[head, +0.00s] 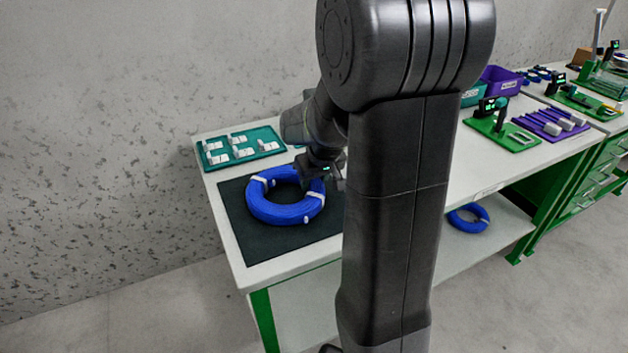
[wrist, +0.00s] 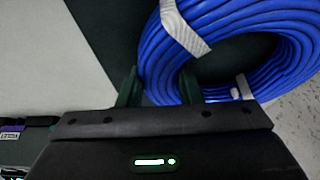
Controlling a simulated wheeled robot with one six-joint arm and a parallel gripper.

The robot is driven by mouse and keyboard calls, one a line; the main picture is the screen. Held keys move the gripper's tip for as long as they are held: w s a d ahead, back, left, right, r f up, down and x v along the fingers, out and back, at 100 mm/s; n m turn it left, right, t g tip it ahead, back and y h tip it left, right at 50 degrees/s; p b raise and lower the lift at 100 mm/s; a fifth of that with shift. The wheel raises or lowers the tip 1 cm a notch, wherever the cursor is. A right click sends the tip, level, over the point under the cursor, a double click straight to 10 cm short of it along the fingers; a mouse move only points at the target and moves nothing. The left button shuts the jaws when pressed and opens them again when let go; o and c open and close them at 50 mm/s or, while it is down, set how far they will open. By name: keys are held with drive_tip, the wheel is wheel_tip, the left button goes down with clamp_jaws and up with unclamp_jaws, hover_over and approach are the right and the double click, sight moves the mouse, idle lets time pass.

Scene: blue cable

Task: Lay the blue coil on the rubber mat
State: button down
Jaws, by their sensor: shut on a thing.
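The blue coil (head: 285,209) is a thick ring of cable bound with white ties, over the dark rubber mat (head: 262,246) on the near end of the bench. In the head view the whole ring lies within the mat's outline; I cannot tell whether it touches the mat. My gripper (head: 312,178) is at the coil's far right side. In the wrist view my gripper (wrist: 158,88) has its two green fingers on either side of the coil's near section, shut on the coil (wrist: 228,22). The mat (wrist: 105,22) shows beside it. My arm hides the mat's right part.
A teal board with white pieces (head: 241,148) lies behind the mat. A second blue coil (head: 468,217) is on the lower shelf. Green and purple fixtures (head: 550,122) and a purple bin (head: 500,80) stand farther right on the bench. A speckled wall is behind.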

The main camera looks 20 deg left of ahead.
drive_tip(key=shift+f, duration=0.1)
drive_tip(key=c, duration=1)
unclamp_jaws()
drive_tip(key=shift+d+r, duration=0.1)
drive_tip(key=shift+r, duration=0.4)
drive_tip(key=p+v, duration=0.2)
drive_tip(key=v, duration=0.9)
drive_tip(key=shift+s+d+r, duration=0.1)
drive_tip(key=shift+s, duration=0.05)
